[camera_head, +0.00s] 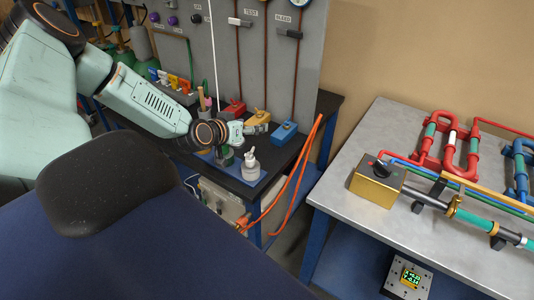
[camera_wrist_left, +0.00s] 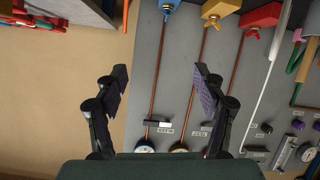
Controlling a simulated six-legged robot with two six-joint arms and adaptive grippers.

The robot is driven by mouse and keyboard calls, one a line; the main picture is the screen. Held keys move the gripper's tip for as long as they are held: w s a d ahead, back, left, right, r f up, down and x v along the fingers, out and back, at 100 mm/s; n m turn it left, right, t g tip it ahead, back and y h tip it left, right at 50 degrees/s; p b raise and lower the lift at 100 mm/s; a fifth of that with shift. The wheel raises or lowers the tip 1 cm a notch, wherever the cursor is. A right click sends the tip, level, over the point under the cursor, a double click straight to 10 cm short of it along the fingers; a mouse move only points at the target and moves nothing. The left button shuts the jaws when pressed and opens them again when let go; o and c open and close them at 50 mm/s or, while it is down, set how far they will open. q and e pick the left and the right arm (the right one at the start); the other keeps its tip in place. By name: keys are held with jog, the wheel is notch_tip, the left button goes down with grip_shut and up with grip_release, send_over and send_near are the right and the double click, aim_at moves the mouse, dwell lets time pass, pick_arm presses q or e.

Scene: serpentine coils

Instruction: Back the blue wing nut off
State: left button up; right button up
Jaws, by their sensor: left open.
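A blue block with a wing-shaped top, which looks like the blue wing nut (camera_head: 285,131), sits at the right end of a row on the dark bench at the foot of the grey panel. In the left wrist view the blue piece (camera_wrist_left: 170,4) is cut off by the top edge. My left gripper (camera_head: 236,132) is close to the yellow block and left of the blue one, partly hidden by its own wrist. In the left wrist view its two fingers (camera_wrist_left: 160,72) are apart with nothing between them. My right gripper is not in view.
A red block (camera_head: 233,109) and a yellow block (camera_head: 258,118) stand left of the blue one. A pale knobbed fitting (camera_head: 250,166) stands in front. The grey panel (camera_head: 272,60) carries rods and gauges. Orange cables hang at the bench's right. A metal table (camera_head: 400,215) holds coloured pipes.

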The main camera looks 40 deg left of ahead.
pick_arm(q)
jog(key=s+d+f+n+g+h+b, duration=0.1)
jog(key=s+d+f+g+b, duration=0.1)
jog(key=d+f, duration=0.5)
jog(key=d, duration=0.3)
jog(key=shift+s+d+n+g+h+b, duration=0.3)
jog(key=shift+s+d+g+b, duration=0.05)
jog(key=shift+g+b, duration=0.05)
jog(key=shift+r, duration=0.1)
